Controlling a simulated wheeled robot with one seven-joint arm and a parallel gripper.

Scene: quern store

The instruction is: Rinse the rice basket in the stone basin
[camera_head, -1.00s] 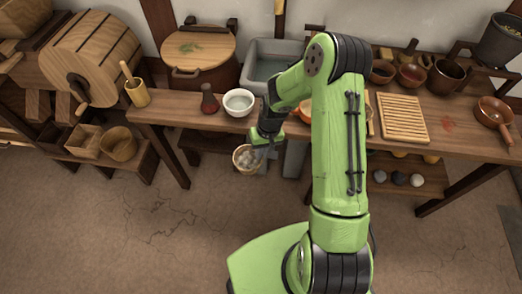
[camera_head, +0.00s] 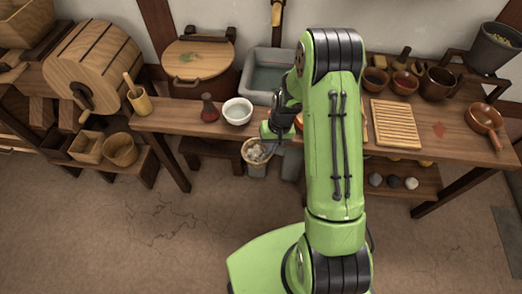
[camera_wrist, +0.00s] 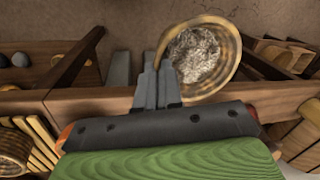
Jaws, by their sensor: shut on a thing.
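The rice basket (camera_head: 254,163) is a small round woven basket with pale, grainy contents. It hangs in front of the table's front edge, above the floor, in the head view. My gripper (camera_head: 277,131) is shut on the basket's rim, at its upper right side. In the wrist view, the gripper fingers (camera_wrist: 158,86) close on the left side of the rim, and the basket (camera_wrist: 230,72) is seen from above. The stone basin (camera_head: 250,96) is a grey trough with water at the back of the table. My arm hides its right end.
A white bowl (camera_head: 237,111) and a dark red bottle (camera_head: 209,108) stand on the table (camera_head: 175,118) left of my gripper. A slatted wooden board (camera_head: 397,123) and several bowls lie to the right. A lidded tub (camera_head: 198,73) stands left of the basin.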

